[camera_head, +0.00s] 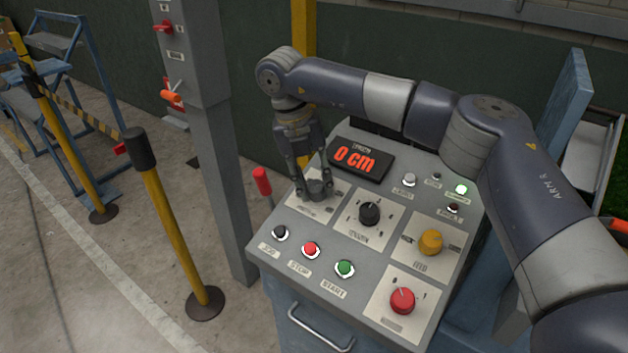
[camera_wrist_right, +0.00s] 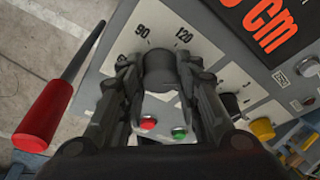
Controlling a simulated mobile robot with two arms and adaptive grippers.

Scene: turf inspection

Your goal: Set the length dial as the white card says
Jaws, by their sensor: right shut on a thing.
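My right gripper (camera_head: 313,186) reaches down onto the upper-left dial of the sloped grey console. In the right wrist view the gripper (camera_wrist_right: 158,78) is shut on this dark round dial (camera_wrist_right: 158,64), one finger on each side. The marks 90 and 120 show on the pale plate beyond the dial; its pointer is hidden. The display (camera_head: 356,160) reads "0 cm" in red; its label above is too small to read surely. I cannot pick out a white card with an instruction. My left gripper is not in view.
The console also carries a black knob (camera_head: 370,213), a yellow knob (camera_head: 431,242), a red knob (camera_head: 402,300), and black, red (camera_head: 310,249) and green (camera_head: 344,268) buttons. A red-handled lever (camera_head: 262,181) stands at its left.

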